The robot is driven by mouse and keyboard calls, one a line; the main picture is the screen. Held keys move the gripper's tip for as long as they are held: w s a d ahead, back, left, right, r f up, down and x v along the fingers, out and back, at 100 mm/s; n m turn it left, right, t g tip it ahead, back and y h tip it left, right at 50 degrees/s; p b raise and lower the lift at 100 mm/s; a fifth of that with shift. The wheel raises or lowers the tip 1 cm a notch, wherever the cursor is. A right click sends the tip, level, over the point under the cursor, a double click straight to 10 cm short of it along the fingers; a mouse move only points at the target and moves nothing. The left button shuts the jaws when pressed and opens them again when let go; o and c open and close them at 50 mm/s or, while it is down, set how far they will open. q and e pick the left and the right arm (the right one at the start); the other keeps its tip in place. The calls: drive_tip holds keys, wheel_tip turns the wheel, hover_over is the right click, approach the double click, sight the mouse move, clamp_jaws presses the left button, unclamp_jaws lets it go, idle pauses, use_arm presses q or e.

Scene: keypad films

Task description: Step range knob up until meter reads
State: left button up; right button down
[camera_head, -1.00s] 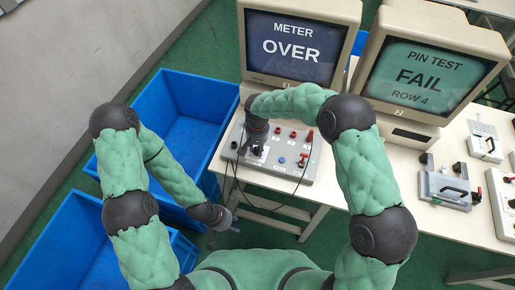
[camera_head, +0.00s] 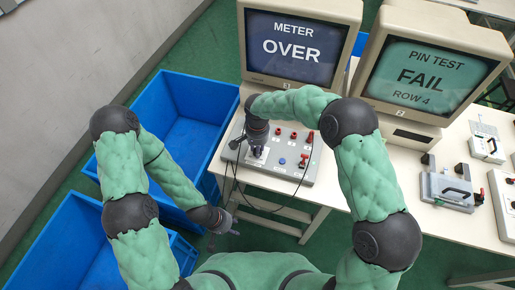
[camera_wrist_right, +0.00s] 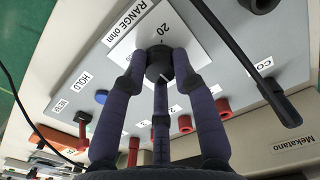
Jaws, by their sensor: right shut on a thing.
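The range knob (camera_wrist_right: 159,62) is dark and round, on a white plate labelled "RANGE ohm" on the grey meter panel (camera_head: 294,171). The number 20 shows beside it; its pointer is not clear. My right gripper (camera_wrist_right: 160,75) has its purple fingers closed around the knob. In the head view the right gripper (camera_head: 257,152) is at the panel's left part and hides the knob. The meter screen (camera_head: 291,48) reads "METER OVER". My left gripper (camera_head: 222,224) hangs low, away from the panel, touching nothing visible; its finger opening is too small to judge.
A second screen (camera_head: 425,78) reads "PIN TEST FAIL ROW 4". Red sockets (camera_wrist_right: 223,108), a blue button (camera_wrist_right: 101,97) and black leads are near the knob. Blue bins (camera_head: 180,125) stand left of the table (camera_head: 350,180). More fixtures (camera_head: 447,188) sit at the right.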

drive_tip(key=shift+w, duration=0.1)
drive_tip(key=c, duration=1)
unclamp_jaws()
wheel_tip(320, 180, up, 12)
